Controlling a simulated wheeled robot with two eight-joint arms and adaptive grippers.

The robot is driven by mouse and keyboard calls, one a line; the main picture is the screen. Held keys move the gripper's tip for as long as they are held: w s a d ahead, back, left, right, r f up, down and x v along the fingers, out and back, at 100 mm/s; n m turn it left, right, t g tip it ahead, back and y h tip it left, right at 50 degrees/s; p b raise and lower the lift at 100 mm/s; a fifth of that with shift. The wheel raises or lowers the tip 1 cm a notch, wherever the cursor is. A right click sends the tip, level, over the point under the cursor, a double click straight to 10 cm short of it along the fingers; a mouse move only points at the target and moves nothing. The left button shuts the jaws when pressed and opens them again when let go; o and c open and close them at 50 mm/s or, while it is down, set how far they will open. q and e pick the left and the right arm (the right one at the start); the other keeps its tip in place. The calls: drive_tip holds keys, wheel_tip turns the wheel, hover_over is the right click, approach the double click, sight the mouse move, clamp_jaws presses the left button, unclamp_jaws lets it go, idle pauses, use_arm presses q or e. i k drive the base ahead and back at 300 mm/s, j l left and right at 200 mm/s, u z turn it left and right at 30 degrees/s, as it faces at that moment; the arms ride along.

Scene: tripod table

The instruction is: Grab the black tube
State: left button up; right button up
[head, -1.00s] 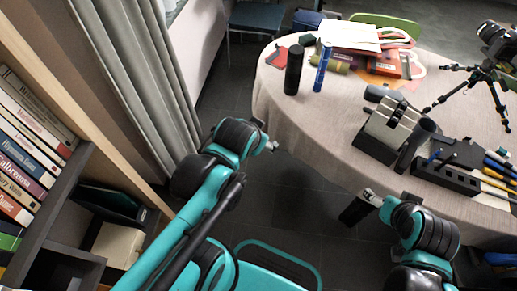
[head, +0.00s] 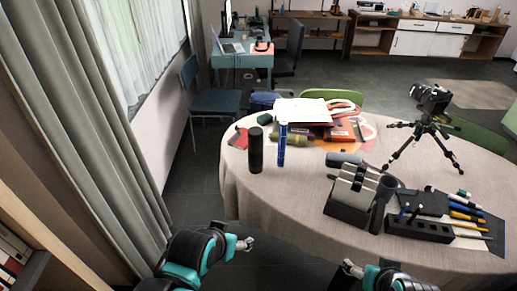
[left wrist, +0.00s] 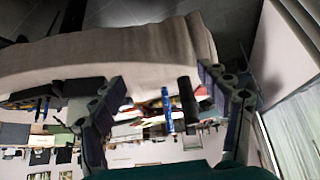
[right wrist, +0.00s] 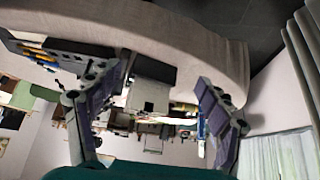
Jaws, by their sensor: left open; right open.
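The black tube (head: 256,150) stands upright near the left edge of the round table (head: 300,215), just left of a thin blue tube (head: 282,145). It also shows in the left wrist view (left wrist: 187,103), between the spread fingers. My left gripper (head: 245,244) is open and empty, in front of the table edge and apart from the tube. In the left wrist view its fingers (left wrist: 168,100) are wide apart. My right gripper (head: 350,268) is open and empty, low in front of the table. Its fingers (right wrist: 158,100) are spread in the right wrist view.
Behind the tubes lie papers (head: 303,110) and a green roll. A small tripod with a camera (head: 430,100) stands at the right. A holder (head: 352,192) and a black pen tray (head: 418,228) sit at the front right. A curtain (head: 90,130) and bookshelf are on the left.

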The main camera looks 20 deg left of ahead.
sight(255, 147)
drive_tip(key=i+j+z, duration=0.2)
drive_tip(key=i+j, duration=0.2)
drive_tip(key=j, duration=0.2)
drive_tip(key=i+j+z, duration=0.2)
drive_tip(key=i+j, duration=0.15)
drive_tip(key=j, duration=0.3)
drive_tip(key=i+j+z, duration=0.1)
drive_tip(key=j, duration=0.25)
drive_tip(key=i+j, duration=0.25)
drive_tip(key=i+j+z, duration=0.15)
drive_tip(key=j, duration=0.3)
